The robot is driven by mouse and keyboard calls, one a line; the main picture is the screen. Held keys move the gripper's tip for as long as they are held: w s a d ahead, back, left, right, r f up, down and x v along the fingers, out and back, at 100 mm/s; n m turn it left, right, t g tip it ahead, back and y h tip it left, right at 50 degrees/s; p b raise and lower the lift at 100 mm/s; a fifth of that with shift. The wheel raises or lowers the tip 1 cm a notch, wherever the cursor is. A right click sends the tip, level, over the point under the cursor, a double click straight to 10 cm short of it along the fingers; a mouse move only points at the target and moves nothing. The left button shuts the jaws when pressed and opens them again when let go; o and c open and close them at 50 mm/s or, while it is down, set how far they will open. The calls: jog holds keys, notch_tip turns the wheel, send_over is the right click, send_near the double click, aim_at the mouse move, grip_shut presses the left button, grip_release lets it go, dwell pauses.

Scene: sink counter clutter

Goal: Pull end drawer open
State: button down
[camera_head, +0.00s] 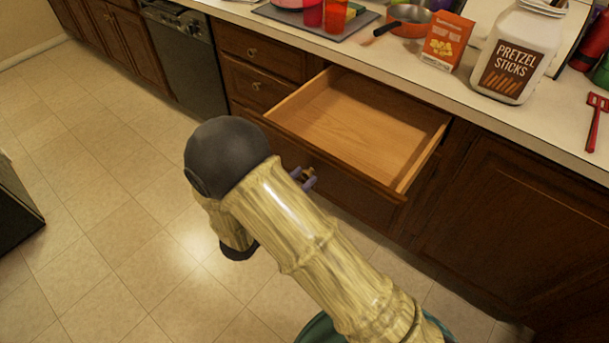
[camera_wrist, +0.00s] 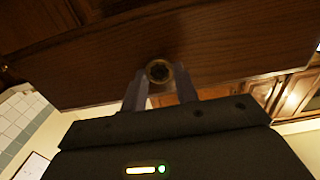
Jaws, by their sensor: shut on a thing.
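The end drawer (camera_head: 340,125) is pulled well out from the counter in the head view, and its bare wooden inside is empty. Its dark wood front (camera_wrist: 230,45) fills much of the wrist view. A round brass knob (camera_wrist: 159,72) sits on that front. My gripper (camera_wrist: 160,82) is shut on the knob, with a finger on each side of it. In the head view my gripper (camera_head: 304,178) is at the drawer front, partly hidden behind my arm.
The counter above holds a pretzel sticks jar (camera_head: 510,55), an orange box (camera_head: 447,42), a pan (camera_head: 408,20) and red cups (camera_head: 335,14). A dishwasher (camera_head: 186,60) and closed drawers (camera_head: 255,85) are to the left. The tiled floor (camera_head: 100,200) at left is clear.

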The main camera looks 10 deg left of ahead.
jog(key=c, duration=1.1)
grip_release()
jog(key=shift+w, duration=0.1)
jog(key=v, duration=1.7)
jog(key=shift+p, duration=0.3)
